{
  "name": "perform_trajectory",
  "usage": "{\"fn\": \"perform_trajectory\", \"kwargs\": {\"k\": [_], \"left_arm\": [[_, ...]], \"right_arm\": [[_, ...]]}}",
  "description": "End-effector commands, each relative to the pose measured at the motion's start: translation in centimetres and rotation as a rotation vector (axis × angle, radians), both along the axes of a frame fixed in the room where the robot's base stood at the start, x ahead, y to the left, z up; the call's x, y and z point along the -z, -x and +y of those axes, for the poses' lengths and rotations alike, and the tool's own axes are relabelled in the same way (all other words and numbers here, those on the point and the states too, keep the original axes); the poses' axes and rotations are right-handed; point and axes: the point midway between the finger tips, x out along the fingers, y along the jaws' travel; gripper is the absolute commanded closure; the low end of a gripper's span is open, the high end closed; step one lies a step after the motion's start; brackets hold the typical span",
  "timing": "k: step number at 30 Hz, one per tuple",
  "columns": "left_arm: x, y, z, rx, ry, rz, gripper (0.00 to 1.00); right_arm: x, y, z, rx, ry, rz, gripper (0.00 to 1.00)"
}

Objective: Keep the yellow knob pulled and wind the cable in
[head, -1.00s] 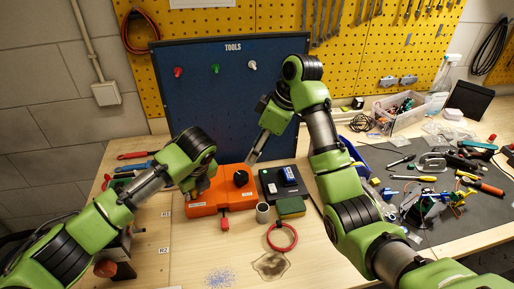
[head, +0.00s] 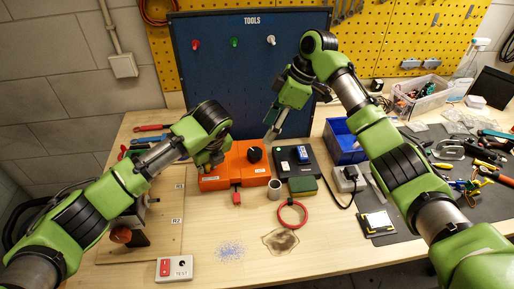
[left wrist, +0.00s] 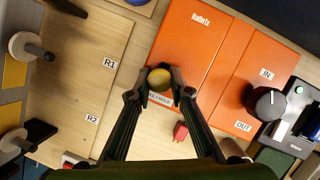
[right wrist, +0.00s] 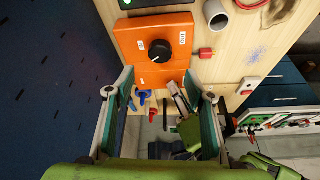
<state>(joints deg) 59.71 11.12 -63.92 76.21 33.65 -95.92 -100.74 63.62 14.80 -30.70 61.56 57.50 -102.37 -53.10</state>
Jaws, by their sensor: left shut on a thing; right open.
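The orange box (head: 225,178) stands on the bench, with a black dial (head: 254,154) on top and a red plug (head: 237,199) at its front side. In the left wrist view the yellow knob (left wrist: 159,79) sits at the box's edge, and my left gripper (left wrist: 160,84) is shut on it. The dial (left wrist: 266,103) lies between the IN and OUT labels; the red plug (left wrist: 181,131) is close to the box. My right gripper (right wrist: 166,95) is open and empty, apart from the dial, behind the box in the head view. Whether the knob is pulled out is unclear.
A grey cup (head: 275,189), a green-yellow sponge (head: 303,186), a black device (head: 282,157) and a red ring (head: 292,214) stand close to the box. The blue tool board (head: 250,80) rises behind. The front middle holds blue specks and a stain.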

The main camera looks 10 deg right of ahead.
Motion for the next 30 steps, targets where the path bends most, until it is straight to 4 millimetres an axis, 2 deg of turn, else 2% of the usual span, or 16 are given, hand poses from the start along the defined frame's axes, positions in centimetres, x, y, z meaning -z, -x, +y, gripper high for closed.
{"fn": "perform_trajectory", "kwargs": {"k": [6, 13, 18, 27, 28, 30], "left_arm": [[0.1, 0.1, 0.0, 0.0, -0.001, 0.004, 1.0], [0.1, 0.1, 0.0, 0.0, -0.001, 0.004, 1.0], [0.1, 0.1, 0.0, 0.0, -0.001, 0.004, 1.0], [0.1, 0.1, 0.0, 0.0, -0.001, 0.004, 1.0], [0.1, 0.1, 0.0, 0.0, -0.001, 0.004, 1.0], [0.1, 0.1, 0.0, 0.0, -0.001, 0.004, 1.0]], "right_arm": [[4.3, -0.2, 1.8, -0.001, 0.0, 0.004, 0.51], [7.7, -0.5, 3.2, 0.001, 0.0, 0.001, 0.51], [8.9, -0.6, 3.6, 0.001, 0.0, 0.0, 0.51], [9.1, -0.7, 3.7, 0.0, 0.0, -0.001, 0.51], [9.1, -0.7, 3.7, 0.0, 0.0, -0.001, 0.56], [9.1, -0.7, 3.7, 0.0, 0.0, -0.001, 0.74]]}}
